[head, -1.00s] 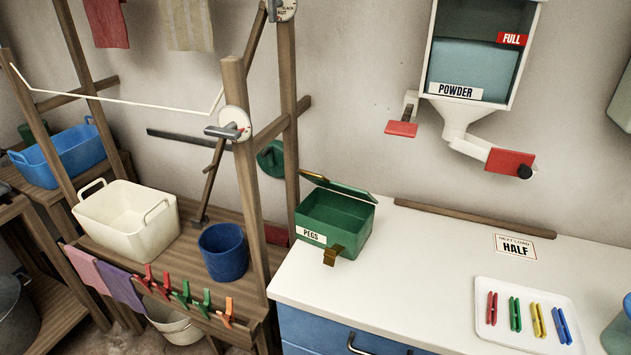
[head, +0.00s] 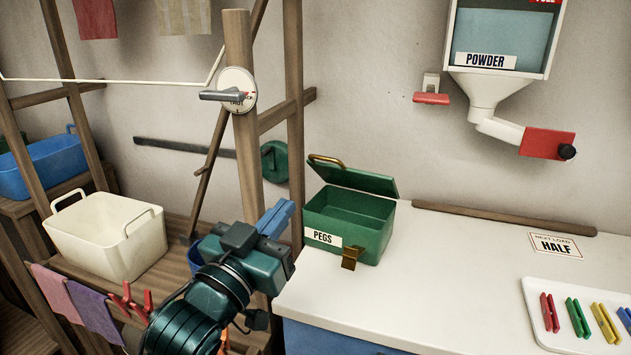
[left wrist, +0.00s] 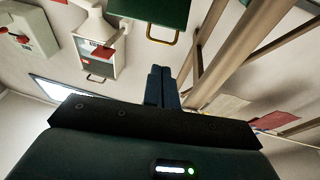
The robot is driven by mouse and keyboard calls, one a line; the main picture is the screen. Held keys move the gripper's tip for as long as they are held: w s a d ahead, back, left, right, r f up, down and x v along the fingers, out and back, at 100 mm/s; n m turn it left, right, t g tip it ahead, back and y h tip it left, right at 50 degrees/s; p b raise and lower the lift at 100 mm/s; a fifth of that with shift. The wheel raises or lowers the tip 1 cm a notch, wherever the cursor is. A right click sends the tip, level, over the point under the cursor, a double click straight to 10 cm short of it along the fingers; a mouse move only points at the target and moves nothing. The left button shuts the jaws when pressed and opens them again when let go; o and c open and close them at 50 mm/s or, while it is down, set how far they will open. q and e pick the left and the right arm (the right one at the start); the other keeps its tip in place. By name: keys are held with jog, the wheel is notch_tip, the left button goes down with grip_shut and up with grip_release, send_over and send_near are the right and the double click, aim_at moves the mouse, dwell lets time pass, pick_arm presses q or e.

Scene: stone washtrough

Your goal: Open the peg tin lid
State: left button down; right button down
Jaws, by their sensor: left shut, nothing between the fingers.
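The green peg tin (head: 375,232), labelled PEGS, stands on the left end of the white counter, with a brass clasp at its front. Its green lid (head: 360,180) stands raised at the back, and the tin's inside shows. A brass handle (head: 328,161) is on the lid's upper edge. In the left wrist view, a green panel (left wrist: 150,14) with a brass handle (left wrist: 160,38) lies beyond the fingertips. My left gripper (head: 284,208) is shut and empty, left of the tin and apart from it. Its shut fingers also show in the left wrist view (left wrist: 162,78). My right gripper is not in view.
A wooden post (head: 244,130) with a dial stands just behind my left gripper. A cream tub (head: 100,240) is left. The powder dispenser (head: 500,85) hangs above the counter. A peg tray (head: 541,335) is at right. The counter's middle (head: 440,270) is clear.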

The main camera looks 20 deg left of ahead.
pick_arm(q)
jog(key=x, duration=1.1)
jog(key=shift+w+p, duration=0.15)
jog(key=shift+p, duration=0.2)
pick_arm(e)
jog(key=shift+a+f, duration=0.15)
